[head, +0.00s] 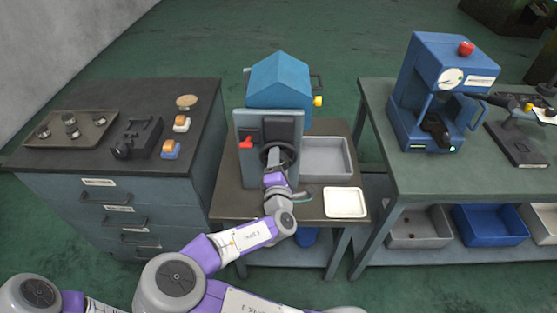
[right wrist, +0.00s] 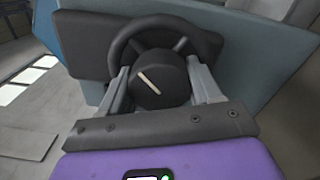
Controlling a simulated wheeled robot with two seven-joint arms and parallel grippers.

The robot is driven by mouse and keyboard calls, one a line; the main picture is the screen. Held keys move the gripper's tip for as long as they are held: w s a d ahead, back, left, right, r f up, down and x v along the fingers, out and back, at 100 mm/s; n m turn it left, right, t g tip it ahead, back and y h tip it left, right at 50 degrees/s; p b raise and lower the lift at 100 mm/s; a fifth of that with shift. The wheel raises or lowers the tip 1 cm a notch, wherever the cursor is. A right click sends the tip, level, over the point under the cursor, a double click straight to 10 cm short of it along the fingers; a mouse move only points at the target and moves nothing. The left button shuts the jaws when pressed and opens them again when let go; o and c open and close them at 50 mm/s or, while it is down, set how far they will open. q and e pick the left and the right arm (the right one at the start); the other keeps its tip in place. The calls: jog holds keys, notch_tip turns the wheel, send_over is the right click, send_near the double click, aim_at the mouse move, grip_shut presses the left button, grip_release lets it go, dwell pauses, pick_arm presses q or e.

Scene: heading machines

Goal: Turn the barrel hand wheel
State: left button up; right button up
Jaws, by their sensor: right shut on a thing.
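The black hand wheel (head: 292,153) is on the front of the blue heading machine (head: 279,88) in the middle of the head view. In the right wrist view the wheel (right wrist: 121,47) shows a dark rim, spokes and a round black hub (right wrist: 160,82) with a pale line slanting across it. My right gripper (head: 273,158) reaches the wheel from the front. In the right wrist view its two grey fingers (right wrist: 160,88) stand either side of the hub, shut on it. The gripper hides part of the wheel in the head view. My left gripper is out of view.
A grey tray (head: 347,160) and a white tray (head: 345,203) are to the right. A drawer bench (head: 60,185) stands left, and a green bench (head: 375,115) with a blue press (head: 445,80) stands right.

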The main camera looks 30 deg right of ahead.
jog(key=m, duration=0.4)
jog(key=shift+p, duration=0.3)
jog(key=m, duration=0.3)
jog(key=shift+m, duration=0.3)
jog(key=m, duration=0.3)
jog(key=shift+m, duration=0.4)
jog(key=m, duration=0.3)
jog(key=shift+m, duration=0.4)
jog(key=m+b, duration=0.1)
jog(key=m, duration=0.2)
jog(key=shift+m, duration=0.3)
jog(key=m+b, duration=0.1)
jog(key=m, duration=0.1)
jog(key=shift+d+m+h, duration=0.1)
jog(key=shift+m+h, duration=0.2)
jog(key=shift+m, duration=0.1)
jog(key=m+b, duration=0.3)
jog(key=m, duration=0.2)
jog(key=shift+r+m+g, duration=0.1)
jog(key=shift+m+g, duration=0.2)
